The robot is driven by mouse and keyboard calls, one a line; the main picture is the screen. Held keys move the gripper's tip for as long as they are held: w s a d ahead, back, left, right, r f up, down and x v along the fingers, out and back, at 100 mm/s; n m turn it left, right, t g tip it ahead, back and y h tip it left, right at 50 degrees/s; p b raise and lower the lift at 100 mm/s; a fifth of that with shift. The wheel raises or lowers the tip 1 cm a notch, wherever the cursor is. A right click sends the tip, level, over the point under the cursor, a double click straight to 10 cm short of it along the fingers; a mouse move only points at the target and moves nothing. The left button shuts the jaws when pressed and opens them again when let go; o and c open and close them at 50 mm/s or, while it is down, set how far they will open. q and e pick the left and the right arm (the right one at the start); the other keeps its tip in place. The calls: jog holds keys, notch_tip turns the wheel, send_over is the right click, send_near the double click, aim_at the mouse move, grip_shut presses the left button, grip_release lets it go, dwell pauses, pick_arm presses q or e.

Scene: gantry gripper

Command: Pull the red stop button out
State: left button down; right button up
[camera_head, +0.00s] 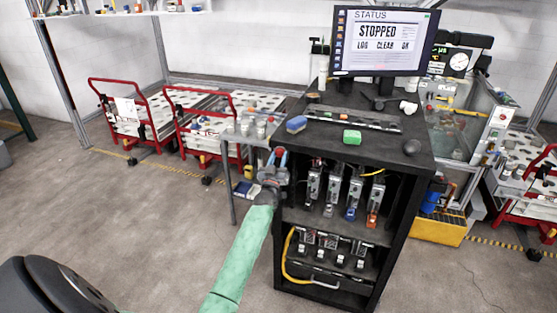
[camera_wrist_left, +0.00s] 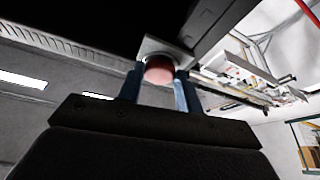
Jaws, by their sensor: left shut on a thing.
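The red stop button (camera_wrist_left: 159,70) shows in the wrist view as a round red knob in front of a pale square plate. It sits between the two blue fingers of my left gripper (camera_wrist_left: 160,88), which is shut on it. In the head view my left gripper (camera_head: 278,156) is at the upper left front edge of the black cabinet (camera_head: 390,152), with its green-sleeved arm coming up from below. I cannot make out the button clearly there. From these frames I cannot tell how far out the button stands. My right gripper is not in view.
A monitor (camera_head: 385,40) reading STOPPED stands on the cabinet. Several tools hang in the open cabinet front. Red carts (camera_head: 200,125) stand behind left.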

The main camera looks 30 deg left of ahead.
pick_arm(q)
jog(key=shift+s+d+f, duration=0.1)
jog(key=shift+s+f, duration=0.05)
jog(key=shift+s, duration=0.25)
jog(key=c, duration=1.1)
grip_release()
jog(key=shift+s, duration=0.1)
jog(key=shift+o, duration=0.8)
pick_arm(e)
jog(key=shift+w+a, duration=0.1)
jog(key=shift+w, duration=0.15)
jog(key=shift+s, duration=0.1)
pick_arm(q)
jog(key=shift+s+b, duration=0.15)
jog(key=shift+b, duration=0.15)
jog(key=b+v, duration=0.3)
jog(key=v, duration=0.4)
jog(key=shift+s, duration=0.3)
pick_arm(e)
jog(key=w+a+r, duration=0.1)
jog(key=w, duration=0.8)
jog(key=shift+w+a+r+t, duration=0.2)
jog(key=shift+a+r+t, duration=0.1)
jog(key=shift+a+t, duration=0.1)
